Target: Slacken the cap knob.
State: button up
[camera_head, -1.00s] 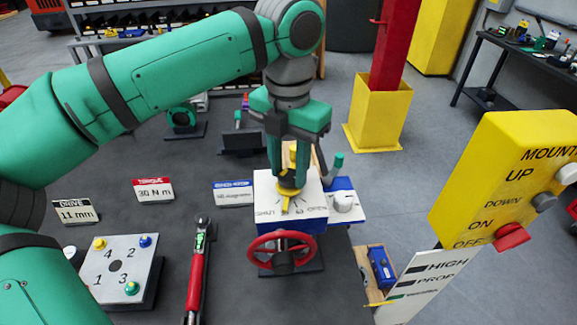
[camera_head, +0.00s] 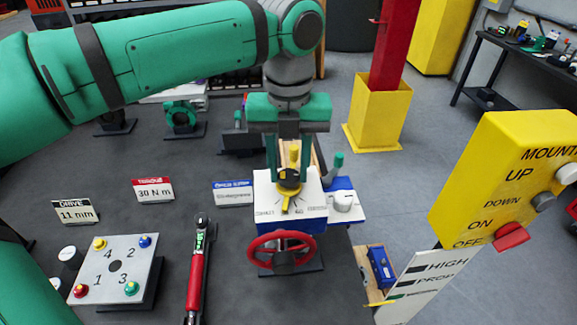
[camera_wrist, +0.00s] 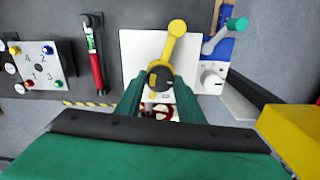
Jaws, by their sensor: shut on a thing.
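The cap knob (camera_head: 289,177) is a short dark knob on the white dial plate (camera_head: 315,203) of the valve actuator. It also shows in the wrist view (camera_wrist: 160,77). A yellow lever (camera_wrist: 175,38) with a round end stretches from the knob toward the far side, and a yellow pointer tip lies on the near side. My gripper (camera_head: 288,170) points down at the actuator, one finger on each side of the knob, and is shut on it. The fingers hide the knob's sides. A red handwheel (camera_head: 254,252) is on the actuator's front.
A white dial (camera_head: 343,202) and a green-topped lever (camera_head: 337,162) stand close right of the actuator. A torque wrench (camera_head: 196,270) and numbered plate (camera_head: 128,258) lie left. A yellow switch panel (camera_head: 500,170) rises at right. Dark table between the signs and wrench is clear.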

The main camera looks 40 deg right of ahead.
dwell(0.4)
jog(key=o, duration=1.1)
jog(key=shift+c, duration=0.2)
